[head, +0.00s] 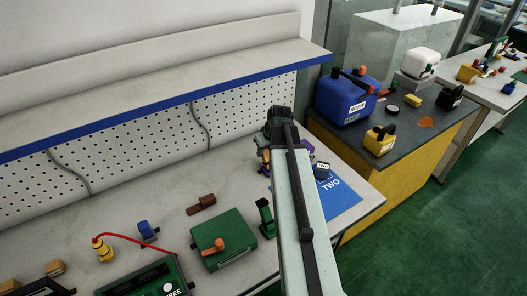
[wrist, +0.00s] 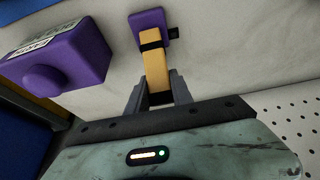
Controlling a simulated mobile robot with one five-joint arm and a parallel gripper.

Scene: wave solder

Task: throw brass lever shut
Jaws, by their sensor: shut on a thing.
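A brass-yellow bar (wrist: 156,68), which looks like the brass lever, stands in the middle of the wrist view, with a black band near its far end and a purple block (wrist: 149,21) beyond. My gripper (wrist: 159,88) is shut on the bar, one finger on each side. A purple box (wrist: 62,58) with a white label and a rounded knob lies to the left of the bar, apart from my fingers. In the head view my own arm hides most of the lever and my fingers; only a bit of purple (head: 308,146) shows beside the arm.
A blue mat marked TWO (head: 338,200) lies right of my arm. A green box with an orange handle (head: 222,241) and a brown part (head: 201,204) lie to the left. A pegboard wall (head: 130,150) stands behind the bench; its middle surface has some clear room.

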